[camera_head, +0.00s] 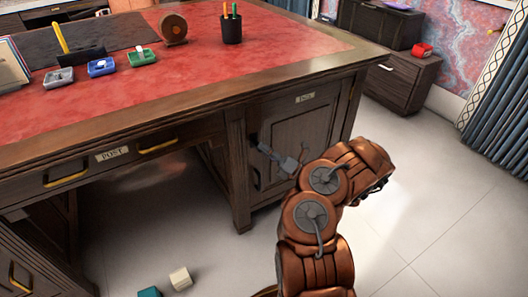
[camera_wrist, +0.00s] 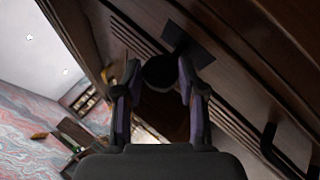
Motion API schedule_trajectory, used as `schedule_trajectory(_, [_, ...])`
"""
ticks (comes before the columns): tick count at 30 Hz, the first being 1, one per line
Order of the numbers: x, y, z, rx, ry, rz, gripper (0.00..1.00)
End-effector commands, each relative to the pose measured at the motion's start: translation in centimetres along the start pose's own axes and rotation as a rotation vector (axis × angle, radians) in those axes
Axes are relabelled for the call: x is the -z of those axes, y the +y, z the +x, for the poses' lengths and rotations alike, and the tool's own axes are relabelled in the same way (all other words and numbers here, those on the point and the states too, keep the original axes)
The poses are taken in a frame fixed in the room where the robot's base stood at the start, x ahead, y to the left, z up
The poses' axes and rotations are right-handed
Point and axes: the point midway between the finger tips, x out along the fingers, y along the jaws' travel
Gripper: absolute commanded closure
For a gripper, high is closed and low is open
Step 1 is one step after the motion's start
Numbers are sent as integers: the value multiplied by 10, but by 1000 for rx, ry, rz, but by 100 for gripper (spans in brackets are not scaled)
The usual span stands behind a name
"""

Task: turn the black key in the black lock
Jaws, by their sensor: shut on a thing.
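The black lock (camera_wrist: 190,44) shows in the wrist view as a dark square plate on the wooden cabinet door. The black key (camera_wrist: 160,74) shows as a dark rounded head between my fingertips, directly in front of the plate. My gripper (camera_wrist: 159,80) is shut on the key head, one finger on each side. In the head view my gripper (camera_head: 264,149) reaches the left part of the desk's cabinet door (camera_head: 300,135), and covers most of the lock and key.
A dark handle (camera_wrist: 270,146) stands out from the door at the right of the wrist view. The red-topped desk (camera_head: 200,60) carries a pen cup (camera_head: 232,29) and several small items. Two small blocks, one cream (camera_head: 181,279), lie on the open pale floor.

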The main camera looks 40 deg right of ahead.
Motion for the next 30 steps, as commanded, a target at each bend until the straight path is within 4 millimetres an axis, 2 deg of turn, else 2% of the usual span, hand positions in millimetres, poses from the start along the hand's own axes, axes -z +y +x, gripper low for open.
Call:
schedule_trajectory(15, [1, -1, 0, -12, -25, 33, 91])
schedule_trajectory(30, [3, -3, -1, -56, -127, 160, 91])
